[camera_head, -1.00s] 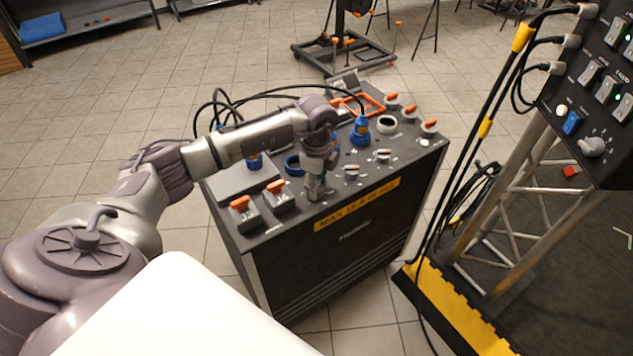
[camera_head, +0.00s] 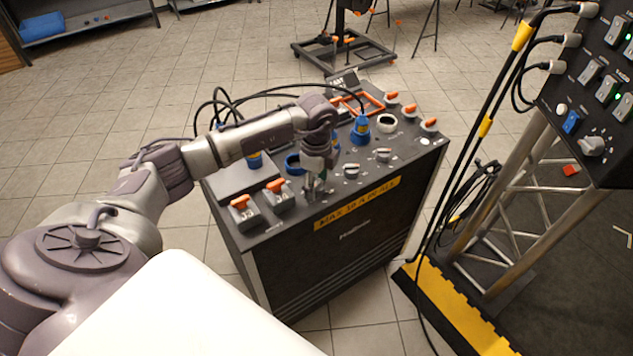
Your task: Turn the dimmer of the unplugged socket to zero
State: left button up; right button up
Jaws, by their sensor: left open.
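The power box (camera_head: 345,245) stands on the floor, its sloped top holding sockets, knobs and switches. A blue socket ring (camera_head: 293,163) shows no plug in it; my wrist partly covers its right side. Another blue socket (camera_head: 361,132) has a plug and cable in it. Two silver dimmer knobs (camera_head: 351,171) and (camera_head: 383,155) show along the front row. My left gripper (camera_head: 316,190) is open, pointing down at the front row, left of these knobs. What lies between its fingers is hidden or too small to tell. My right gripper is out of view.
Orange-handled switches (camera_head: 240,203) and (camera_head: 277,187) sit left of the gripper, close to it. A yellow label (camera_head: 357,203) runs along the front edge. Black cables (camera_head: 265,92) arch behind my arm. A truss with a control panel (camera_head: 600,90) stands at right.

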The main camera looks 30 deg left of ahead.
aim_at(317, 183)
pick_arm(q)
notch_tip(317, 183, up, 12)
dwell(0.5)
dwell(0.4)
